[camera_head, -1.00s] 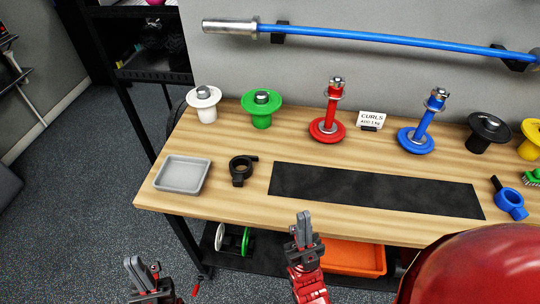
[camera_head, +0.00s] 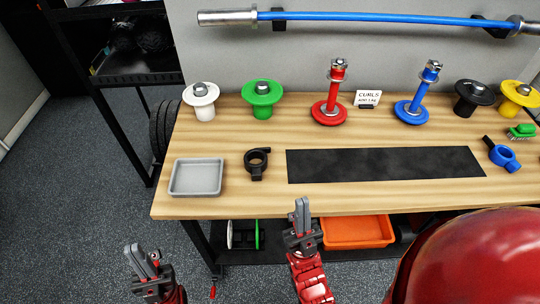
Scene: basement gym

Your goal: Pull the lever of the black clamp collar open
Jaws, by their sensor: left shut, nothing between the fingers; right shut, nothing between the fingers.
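The black clamp collar (camera_head: 256,163) lies on the wooden bench between the grey tray and the black mat. It is a ring with a short tab; the lever's exact position is too small to tell. My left gripper (camera_head: 140,260) is shut and empty, low at the left, in front of the bench and apart from the collar. My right gripper (camera_head: 301,218) is shut and empty at the bench's front edge, below and right of the collar, not touching it.
A grey tray (camera_head: 196,177) sits left of the collar and a black mat (camera_head: 385,164) right of it. Plates on posts, a small sign (camera_head: 367,99) and a blue collar (camera_head: 503,157) stand on the wooden bench (camera_head: 235,205). An orange bin (camera_head: 357,232) is below.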

